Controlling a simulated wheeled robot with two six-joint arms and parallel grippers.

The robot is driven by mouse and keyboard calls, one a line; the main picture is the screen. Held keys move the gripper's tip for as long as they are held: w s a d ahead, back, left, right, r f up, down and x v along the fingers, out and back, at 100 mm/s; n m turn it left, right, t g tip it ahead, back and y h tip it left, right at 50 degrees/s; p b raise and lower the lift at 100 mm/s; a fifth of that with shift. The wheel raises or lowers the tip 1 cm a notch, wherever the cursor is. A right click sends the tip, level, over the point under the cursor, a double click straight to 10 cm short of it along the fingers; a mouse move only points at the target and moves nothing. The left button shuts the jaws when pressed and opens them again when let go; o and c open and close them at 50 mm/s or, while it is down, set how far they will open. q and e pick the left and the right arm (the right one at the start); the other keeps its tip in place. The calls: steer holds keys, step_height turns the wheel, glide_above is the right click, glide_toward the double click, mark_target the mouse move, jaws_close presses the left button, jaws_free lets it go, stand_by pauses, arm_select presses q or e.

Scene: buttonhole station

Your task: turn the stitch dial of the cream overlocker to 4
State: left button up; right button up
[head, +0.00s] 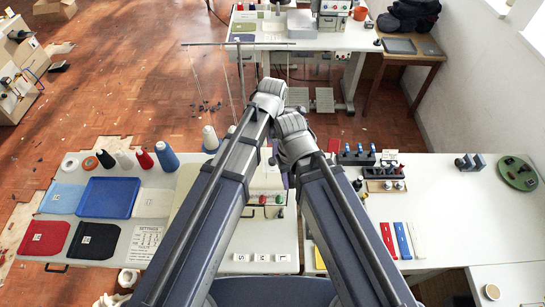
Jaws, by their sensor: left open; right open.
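The cream overlocker (266,181) is mostly hidden behind my two arms; only a pale part shows between them. I cannot make out its stitch dial or any number on it. A thin wire thread stand (226,44) rises behind it. My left gripper (268,100) is the higher one, held above the bench, its fingers hard to make out. My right gripper (291,143) is just below and right of it, close to it, over the machine area. Both are open and I see nothing held. Whether either touches the machine cannot be told.
A blue tray (108,197), folded cloths and thread cones (166,157) lie on the left bench. Small S, M, L cards (262,257) lie in front. The right bench holds dark fixtures (357,156) and coloured strips (403,241). Another table (270,46) stands behind.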

mark_target(273, 160)
arm_select(q)
step_height(273, 160, down, 7)
steer(key=b, duration=0.7)
steer(key=shift+w+f, duration=0.1)
steer(key=shift+f, duration=0.1)
steer(key=shift+c, duration=0.4)
jaws_close()
